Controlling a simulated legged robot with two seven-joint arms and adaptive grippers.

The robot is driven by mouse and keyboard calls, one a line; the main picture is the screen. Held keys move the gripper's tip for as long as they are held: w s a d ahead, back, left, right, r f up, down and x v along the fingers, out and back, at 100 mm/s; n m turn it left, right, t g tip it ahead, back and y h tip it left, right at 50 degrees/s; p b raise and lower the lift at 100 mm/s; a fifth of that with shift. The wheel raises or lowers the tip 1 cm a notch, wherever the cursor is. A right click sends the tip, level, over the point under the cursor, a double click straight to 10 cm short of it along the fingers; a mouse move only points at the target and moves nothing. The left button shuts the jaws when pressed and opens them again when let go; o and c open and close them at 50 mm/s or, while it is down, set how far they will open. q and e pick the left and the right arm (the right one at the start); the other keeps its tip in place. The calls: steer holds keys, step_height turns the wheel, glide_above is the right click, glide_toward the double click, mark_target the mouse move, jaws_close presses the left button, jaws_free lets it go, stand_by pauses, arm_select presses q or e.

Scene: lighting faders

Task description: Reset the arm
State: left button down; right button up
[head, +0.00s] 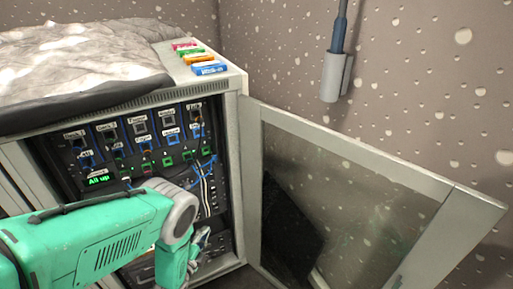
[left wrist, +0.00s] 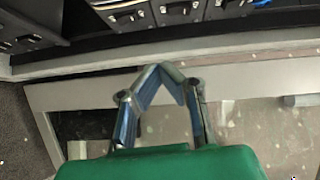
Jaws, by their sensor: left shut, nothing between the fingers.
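My left arm (head: 100,235) is green and reaches in from the lower left, in front of the open rack cabinet. My left gripper (head: 203,238) is near the cabinet's lower right opening and is partly hidden behind my wrist. In the left wrist view the gripper (left wrist: 160,68) is shut, its fingertips together with nothing between them. The dark fader panel (head: 70,160) has rows of labelled modules and a green display (head: 98,180) reading "All up". My arm hides the panel's lower left part. My right gripper is not in view.
The cabinet's glass door (head: 340,190) stands open to the right, close to my left gripper. Blue and white cables (head: 207,180) hang inside the cabinet. A crumpled grey cover (head: 80,55) and several coloured labels (head: 207,69) lie on top. A grey holder (head: 334,78) hangs by the wall.

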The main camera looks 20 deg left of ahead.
arm_select(q)
steer(key=s+d+r+n+g, duration=0.3)
steer(key=s+n+g, duration=0.2)
steer(key=s, duration=0.4)
steer(key=s+d+r+n+g, duration=0.3)
steer(key=s+n+g, duration=0.2)
steer(key=s, duration=0.5)
steer(key=s+d+r+n+g+h, duration=0.1)
steer(key=s+d+r+n+g, duration=0.2)
steer(key=s, duration=0.7)
steer(key=d+n+g, duration=0.1)
steer(key=n+g, duration=0.1)
steer(key=g, duration=0.1)
steer(key=shift+s+r+n+g, duration=0.2)
steer(key=shift+s+n+g, duration=0.05)
steer(key=shift+n+g, duration=0.15)
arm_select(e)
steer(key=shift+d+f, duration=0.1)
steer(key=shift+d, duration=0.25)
arm_select(q)
steer(key=shift+w+a+f, duration=0.1)
steer(key=shift+w+a, duration=0.05)
steer(key=shift+a, duration=0.05)
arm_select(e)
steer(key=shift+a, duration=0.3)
arm_select(q)
steer(key=shift+d, duration=0.15)
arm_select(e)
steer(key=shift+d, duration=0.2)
